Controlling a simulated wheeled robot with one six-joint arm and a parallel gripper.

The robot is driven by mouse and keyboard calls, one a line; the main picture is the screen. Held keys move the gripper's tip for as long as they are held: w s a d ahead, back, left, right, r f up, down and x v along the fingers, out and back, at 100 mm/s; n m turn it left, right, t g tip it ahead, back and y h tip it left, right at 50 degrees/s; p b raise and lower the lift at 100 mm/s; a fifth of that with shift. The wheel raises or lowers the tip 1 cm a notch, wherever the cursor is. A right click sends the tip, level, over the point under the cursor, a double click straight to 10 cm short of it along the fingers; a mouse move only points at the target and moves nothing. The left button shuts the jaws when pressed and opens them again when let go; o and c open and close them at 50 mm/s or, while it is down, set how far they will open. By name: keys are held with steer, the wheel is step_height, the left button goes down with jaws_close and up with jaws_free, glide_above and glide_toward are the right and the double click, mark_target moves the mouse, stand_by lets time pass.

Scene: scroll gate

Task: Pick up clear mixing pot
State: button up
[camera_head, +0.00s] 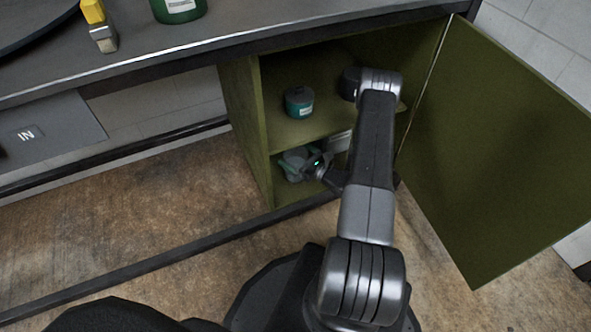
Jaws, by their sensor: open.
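A pale, see-through pot (293,161) stands on the lower level of the open green cabinet. It looks like the clear mixing pot, with a greenish rim or handle showing at its left side. My gripper (316,168) is inside the lower compartment, just right of the pot. It is open, and its fingers overlap the pot's right side in the picture. I cannot tell whether they touch it. My arm hides the right part of the cabinet's inside.
A teal lidded jar (299,102) sits on the shelf above. The cabinet door (500,150) stands open at the right. A whitish box (338,143) is partly hidden behind my arm. The countertop (250,25) overhangs the cabinet and holds a green container (178,10) and a yellow-handled brush (98,22).

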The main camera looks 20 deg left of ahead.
steer(key=shift+a, duration=0.2)
steer(key=c, duration=1.7)
steer(key=shift+c, duration=0.4)
steer(key=shift+w+r, duration=0.1)
steer(key=shift+r, duration=0.05)
